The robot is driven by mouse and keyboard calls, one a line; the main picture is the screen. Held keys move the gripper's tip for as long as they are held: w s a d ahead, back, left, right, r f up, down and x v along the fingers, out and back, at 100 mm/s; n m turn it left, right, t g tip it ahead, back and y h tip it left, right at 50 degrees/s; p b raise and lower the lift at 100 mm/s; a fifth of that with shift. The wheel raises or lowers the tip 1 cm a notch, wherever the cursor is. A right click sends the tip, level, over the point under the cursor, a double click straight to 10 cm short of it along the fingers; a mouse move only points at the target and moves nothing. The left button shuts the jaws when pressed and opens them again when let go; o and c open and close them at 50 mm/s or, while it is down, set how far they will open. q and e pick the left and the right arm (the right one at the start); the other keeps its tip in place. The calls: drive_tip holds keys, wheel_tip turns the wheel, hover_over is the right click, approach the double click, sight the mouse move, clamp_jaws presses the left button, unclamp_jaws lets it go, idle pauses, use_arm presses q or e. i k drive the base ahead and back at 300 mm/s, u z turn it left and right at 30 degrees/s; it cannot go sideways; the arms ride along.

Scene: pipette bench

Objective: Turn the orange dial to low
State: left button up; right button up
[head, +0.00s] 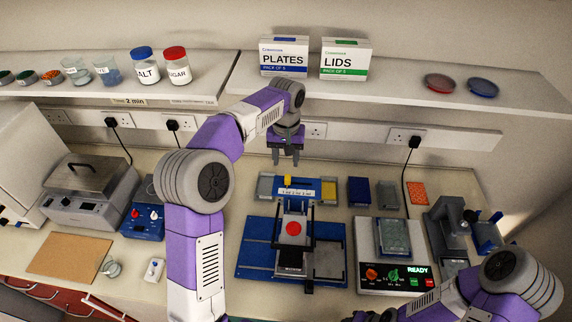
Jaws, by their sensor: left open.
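The orange dial (371,275) is at the left of the dark front panel of a white-topped device (366,240) on the right half of the bench. A green dial (393,277) is just right of it, then a display reading READY. The setting of the orange dial is too small to read. My left gripper (286,160) is open and empty, pointing down above the back of the bench, far up and left of the dial. My right arm comes in at the bottom right; its gripper (372,317) is mostly cut off at the bottom edge, below the dial.
A blue mat (252,255) with a red-dotted apparatus (292,228) stands left of the device. A grey-and-blue instrument (450,225) stands close to its right. A blue box with knobs (143,222) and a brown board (70,255) are at left. Shelves with jars and cartons run behind.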

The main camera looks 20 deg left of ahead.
sight(371, 274)
drive_tip(key=k, duration=1)
